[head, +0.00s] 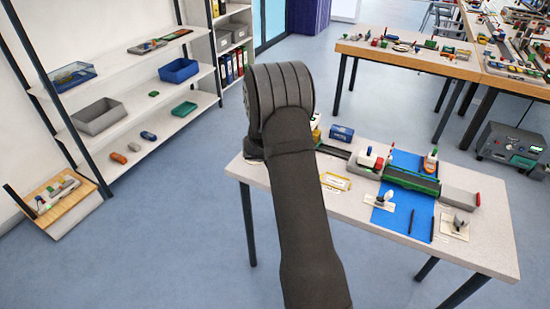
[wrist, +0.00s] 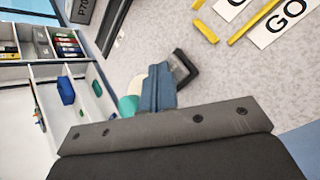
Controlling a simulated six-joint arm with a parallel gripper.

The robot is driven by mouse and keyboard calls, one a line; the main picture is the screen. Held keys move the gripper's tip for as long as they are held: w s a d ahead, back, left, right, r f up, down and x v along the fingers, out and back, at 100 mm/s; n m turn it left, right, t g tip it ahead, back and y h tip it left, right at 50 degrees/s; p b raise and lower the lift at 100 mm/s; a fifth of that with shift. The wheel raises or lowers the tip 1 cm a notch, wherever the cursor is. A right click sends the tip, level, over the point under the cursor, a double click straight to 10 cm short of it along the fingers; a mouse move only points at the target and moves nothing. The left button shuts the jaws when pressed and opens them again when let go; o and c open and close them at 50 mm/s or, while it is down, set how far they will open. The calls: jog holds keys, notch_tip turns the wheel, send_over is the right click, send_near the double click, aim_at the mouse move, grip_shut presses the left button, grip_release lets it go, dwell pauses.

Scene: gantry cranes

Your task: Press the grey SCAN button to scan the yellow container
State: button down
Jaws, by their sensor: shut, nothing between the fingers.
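I cannot make out a SCAN label or a grey button in either view.
The grey table (head: 480,255) carries a blue mat (head: 404,222), a green-and-grey rail unit (head: 412,181) and a small blue box (head: 341,132). White cards with yellow strips, one reading GO (wrist: 286,22), lie flat. Shelves (head: 185,103) stand at the left.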

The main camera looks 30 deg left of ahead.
jog(key=shift+r, duration=0.95)
jog(key=shift+r, duration=0.1)
jog(key=shift+r, duration=2.4)
jog(key=shift+f, duration=0.1)
notch_tip(320, 180, up, 4)
